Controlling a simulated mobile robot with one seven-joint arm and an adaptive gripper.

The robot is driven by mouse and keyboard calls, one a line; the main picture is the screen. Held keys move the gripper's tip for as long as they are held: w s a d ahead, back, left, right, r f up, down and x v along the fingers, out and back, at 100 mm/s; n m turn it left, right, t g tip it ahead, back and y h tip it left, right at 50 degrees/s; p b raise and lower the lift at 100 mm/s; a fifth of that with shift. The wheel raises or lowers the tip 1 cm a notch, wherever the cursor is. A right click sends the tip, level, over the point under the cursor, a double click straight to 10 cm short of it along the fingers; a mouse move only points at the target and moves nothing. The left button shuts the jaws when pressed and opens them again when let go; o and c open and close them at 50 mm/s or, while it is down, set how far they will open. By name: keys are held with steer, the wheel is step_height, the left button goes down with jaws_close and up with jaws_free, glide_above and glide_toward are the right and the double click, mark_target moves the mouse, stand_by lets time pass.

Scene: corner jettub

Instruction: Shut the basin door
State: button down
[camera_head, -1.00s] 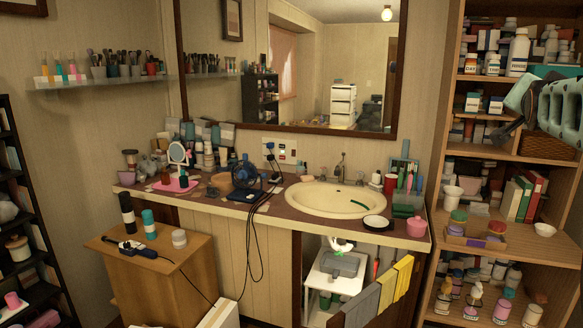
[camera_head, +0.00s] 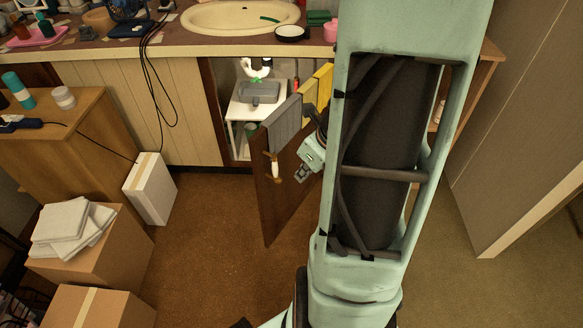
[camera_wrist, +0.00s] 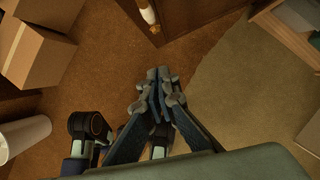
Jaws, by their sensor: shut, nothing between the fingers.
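The basin door (camera_head: 285,205) is a brown panel under the basin counter. It stands open, swung out from the cabinet opening, with a pale and orange handle (camera_head: 274,167) on it. A grey towel (camera_head: 282,122) and a yellow towel (camera_head: 322,86) hang at its top. In the wrist view the door (camera_wrist: 190,15) and its handle (camera_wrist: 148,12) show at the top edge. My gripper (camera_wrist: 160,82) is shut and empty, below the door in that view and apart from the handle. In the head view my gripper (camera_head: 301,175) overlaps the door's right part; contact cannot be told.
Inside the opening is a white shelf unit (camera_head: 240,110) with a grey box on it. A white box (camera_head: 150,188) stands by the cabinet. Cardboard boxes (camera_head: 100,250) are at left. Brown floor (camera_head: 205,240) left of the door is clear. My arm hides much at right.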

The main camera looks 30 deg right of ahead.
mark_target(280, 182)
steer(key=shift+w+a+f+b, duration=0.3)
steer(key=shift+w+f+b, duration=0.45)
steer(key=shift+w+f, duration=0.55)
steer(key=shift+w+a+f+b, duration=0.25)
steer(key=shift+w+f+b, duration=0.7)
steer(key=shift+f, duration=0.45)
steer(key=shift+w+a+f+b, duration=0.3)
steer(key=shift+w+f+b, duration=0.3)
steer(key=shift+w+f, duration=0.75)
steer(key=shift+a, duration=0.1)
